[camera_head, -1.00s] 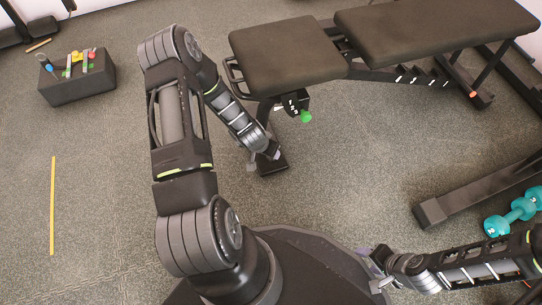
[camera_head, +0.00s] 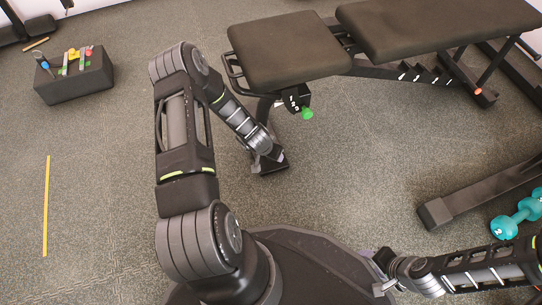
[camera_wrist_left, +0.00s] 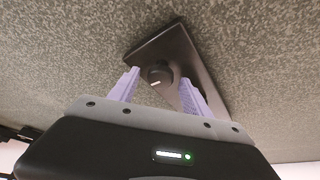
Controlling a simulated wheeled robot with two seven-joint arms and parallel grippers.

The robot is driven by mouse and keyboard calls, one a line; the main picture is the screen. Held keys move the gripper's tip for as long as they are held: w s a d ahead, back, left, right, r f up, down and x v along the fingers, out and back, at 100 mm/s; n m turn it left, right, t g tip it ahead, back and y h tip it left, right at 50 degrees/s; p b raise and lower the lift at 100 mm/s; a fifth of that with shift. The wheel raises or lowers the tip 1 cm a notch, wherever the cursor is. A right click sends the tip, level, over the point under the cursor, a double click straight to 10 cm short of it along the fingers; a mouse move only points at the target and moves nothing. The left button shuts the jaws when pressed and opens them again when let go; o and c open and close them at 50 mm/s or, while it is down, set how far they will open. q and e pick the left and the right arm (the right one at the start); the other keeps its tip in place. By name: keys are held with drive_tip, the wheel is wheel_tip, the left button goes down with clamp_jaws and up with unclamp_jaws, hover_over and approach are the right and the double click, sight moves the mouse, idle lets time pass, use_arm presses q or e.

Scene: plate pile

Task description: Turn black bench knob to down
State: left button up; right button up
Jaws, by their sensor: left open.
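A black round knob (camera_wrist_left: 158,73) with a short white mark sits on a dark rectangular plate (camera_wrist_left: 178,52) in the left wrist view. The mark looks close to level in that picture. My left gripper (camera_wrist_left: 159,78) is open, with its two lilac fingers on either side of the knob. I cannot tell whether they touch it. In the head view my left gripper (camera_head: 262,153) is by the bench's foot (camera_head: 275,166), where the knob is hidden. My right gripper (camera_head: 380,271) is at the lower right, away from the bench, and its jaws are unclear.
The padded bench (camera_head: 290,47) stands above the foot, with a green knob (camera_head: 307,114) under its seat. A black box (camera_head: 75,80) with small tools is at the far left. A teal dumbbell (camera_head: 518,215) lies at the right. Open floor lies left of my arm.

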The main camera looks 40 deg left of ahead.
use_arm(q)
drive_tip(key=shift+w+f, duration=0.1)
drive_tip(key=shift+f, duration=0.1)
clamp_jaws()
idle(0.6)
